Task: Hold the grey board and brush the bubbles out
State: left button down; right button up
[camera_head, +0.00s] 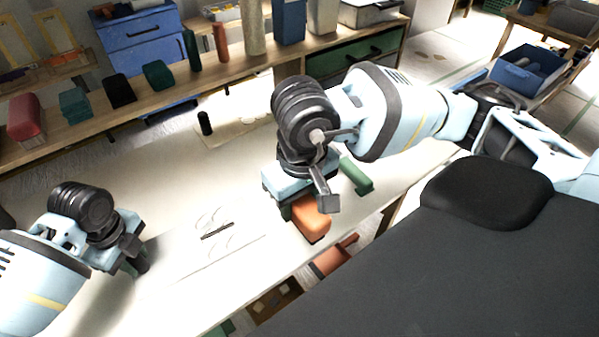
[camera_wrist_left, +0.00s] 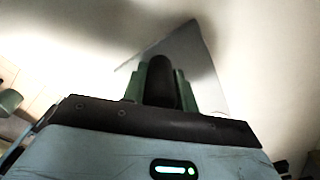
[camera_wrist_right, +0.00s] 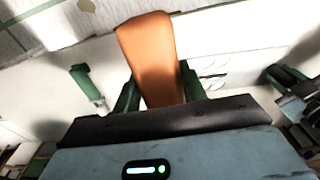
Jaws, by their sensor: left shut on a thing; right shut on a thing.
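My left gripper (camera_head: 138,262) is low over the white worktop at the left. In the left wrist view its green fingers (camera_wrist_left: 162,90) are shut on a dark rounded block (camera_wrist_left: 161,78). The grey board (camera_wrist_left: 190,50) shows flat behind that block; whether the two are joined I cannot tell. My right gripper (camera_head: 290,203) is shut on an orange brush (camera_head: 312,222), near the worktop's front edge. The brush also shows in the right wrist view (camera_wrist_right: 152,55); its lower side is hidden. Thin bubble-like outlines (camera_head: 213,238) with a short dark line lie between the grippers.
A green roller-like piece (camera_head: 356,175) lies just right of the orange brush. A wooden shelf (camera_head: 220,75) with several boxes and cylinders runs along the back. The white worktop (camera_head: 180,180) between is mostly clear.

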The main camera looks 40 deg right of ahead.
pick_arm(q)
jog(key=c, duration=1)
grip_release()
pick_arm(e)
jog(key=shift+r, duration=0.1)
pick_arm(q)
jog(key=shift+r+p, duration=0.6)
jog(key=shift+r, duration=0.4)
pick_arm(e)
jog(key=shift+w+r, duration=0.1)
jog(key=shift+r, duration=1)
pick_arm(q)
jog(key=shift+f, duration=0.2)
pick_arm(e)
jog(key=shift+f, duration=0.1)
pick_arm(q)
jog(key=shift+f, duration=0.8)
pick_arm(e)
jog(key=shift+f, duration=0.4)
pick_arm(q)
grip_shut()
